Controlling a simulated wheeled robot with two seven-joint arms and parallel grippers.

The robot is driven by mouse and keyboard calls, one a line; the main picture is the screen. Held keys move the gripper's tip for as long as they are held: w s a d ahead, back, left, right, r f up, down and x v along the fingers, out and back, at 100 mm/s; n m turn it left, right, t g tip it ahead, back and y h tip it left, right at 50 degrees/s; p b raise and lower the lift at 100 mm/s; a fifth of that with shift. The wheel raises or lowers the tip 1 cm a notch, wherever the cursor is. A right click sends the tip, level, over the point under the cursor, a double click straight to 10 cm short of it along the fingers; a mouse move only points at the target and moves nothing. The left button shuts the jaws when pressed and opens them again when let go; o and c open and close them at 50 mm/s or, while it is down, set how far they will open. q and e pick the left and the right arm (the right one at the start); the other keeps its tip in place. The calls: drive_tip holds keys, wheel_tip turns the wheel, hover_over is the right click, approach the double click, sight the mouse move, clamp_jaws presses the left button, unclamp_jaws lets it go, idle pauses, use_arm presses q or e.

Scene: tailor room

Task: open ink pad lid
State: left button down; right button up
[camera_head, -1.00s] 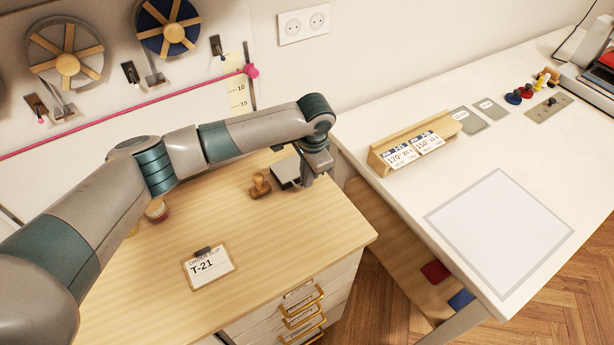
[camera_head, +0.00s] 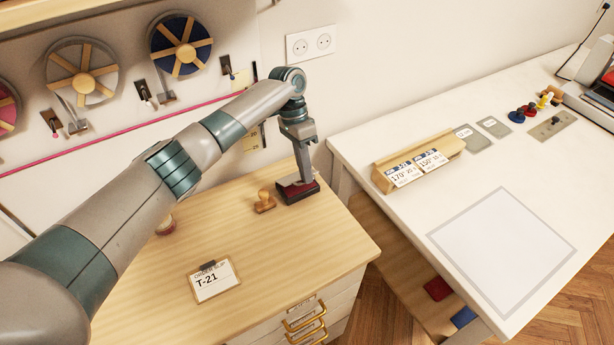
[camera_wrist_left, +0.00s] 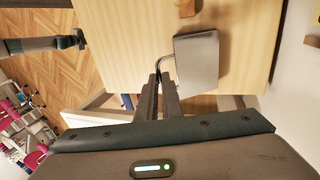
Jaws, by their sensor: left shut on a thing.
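The ink pad (camera_head: 297,197) is a dark box near the right back corner of the wooden cabinet top, with red showing along its upper side. Its grey lid (camera_wrist_left: 197,62) is raised and tilted; the gripper partly covers it in the head view. My left gripper (camera_wrist_left: 163,78) is shut on the lid's thin bent handle at the lid's edge. In the head view my left gripper (camera_head: 304,178) points down at the pad. What looks like the end of my right arm (camera_wrist_left: 78,40) is small in the wrist view, its jaws unclear.
A wooden stamp (camera_head: 264,203) stands just left of the pad. An order slip clipboard (camera_head: 214,279) lies nearer the front, and a round reddish item (camera_head: 166,227) is partly behind my arm. A white table (camera_head: 400,215) stands across a gap at right.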

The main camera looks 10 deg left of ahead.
use_arm(q)
drive_tip(key=shift+w+a+r, duration=0.15)
drive_tip(key=shift+w+a, duration=0.05)
idle(0.3)
drive_tip(key=c, duration=1.9)
unclamp_jaws()
drive_tip(key=shift+w, duration=0.2)
drive_tip(key=shift+s, duration=0.1)
drive_tip(key=shift+b+v, duration=2.55)
drive_tip(key=shift+v, duration=6.05)
drive_tip(key=shift+a, duration=0.15)
drive_tip(key=shift+c, duration=0.4)
